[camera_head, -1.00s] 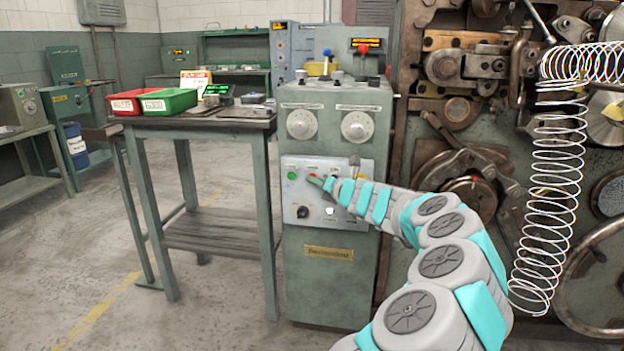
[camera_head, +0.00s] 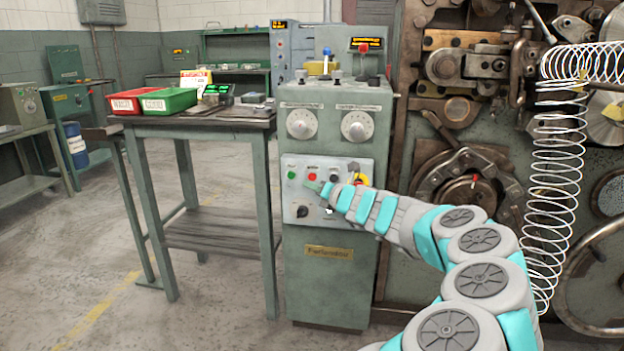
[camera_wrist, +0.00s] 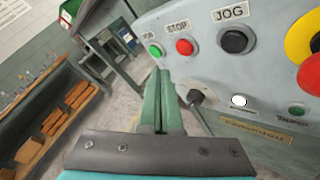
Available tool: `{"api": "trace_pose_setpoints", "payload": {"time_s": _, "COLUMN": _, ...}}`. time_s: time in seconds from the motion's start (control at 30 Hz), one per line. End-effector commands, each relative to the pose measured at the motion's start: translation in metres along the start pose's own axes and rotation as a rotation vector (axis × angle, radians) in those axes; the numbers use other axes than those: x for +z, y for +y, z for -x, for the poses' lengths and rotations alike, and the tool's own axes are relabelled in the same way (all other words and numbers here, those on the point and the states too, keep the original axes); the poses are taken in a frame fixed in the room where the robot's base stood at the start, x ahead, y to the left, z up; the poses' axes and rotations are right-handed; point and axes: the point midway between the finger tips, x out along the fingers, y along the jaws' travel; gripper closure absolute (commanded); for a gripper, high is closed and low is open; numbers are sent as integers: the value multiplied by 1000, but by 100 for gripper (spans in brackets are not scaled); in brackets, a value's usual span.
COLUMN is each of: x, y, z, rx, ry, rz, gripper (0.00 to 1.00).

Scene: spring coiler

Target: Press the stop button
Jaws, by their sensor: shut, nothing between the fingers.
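The red stop button (camera_head: 312,177) sits on the grey control panel (camera_head: 345,215), between a green button (camera_head: 291,175) and a black jog button. In the wrist view the stop button (camera_wrist: 185,47) is under a "STOP" label, with the jog button (camera_wrist: 236,40) to its right and the green button (camera_wrist: 155,50) to its left. My gripper (camera_head: 306,185) is shut and empty, its fingertips just below the stop button in the head view. In the wrist view its green fingers (camera_wrist: 160,75) end below the green and red buttons. Whether the tips touch the panel I cannot tell.
A yellow-backed red button (camera_wrist: 312,72), a white button (camera_wrist: 238,101) and a black knob (camera_wrist: 195,97) share the panel. A table with red (camera_head: 125,102) and green (camera_head: 168,100) bins stands left. A coiling machine with a wire spring (camera_head: 556,190) stands right.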

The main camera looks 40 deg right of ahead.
Motion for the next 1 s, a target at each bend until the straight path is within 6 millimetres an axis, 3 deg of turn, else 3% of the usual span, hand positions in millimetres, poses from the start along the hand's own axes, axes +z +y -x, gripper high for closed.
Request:
{"api": "trace_pose_setpoints", "payload": {"time_s": 0.3, "x": -12, "y": 13, "z": 18, "rx": 1, "ry": -2, "rz": 0, "gripper": 100}}
{"api": "trace_pose_setpoints", "payload": {"time_s": 1.0, "x": -12, "y": 13, "z": 18, "rx": -1, "ry": -1, "rz": 1, "gripper": 100}}
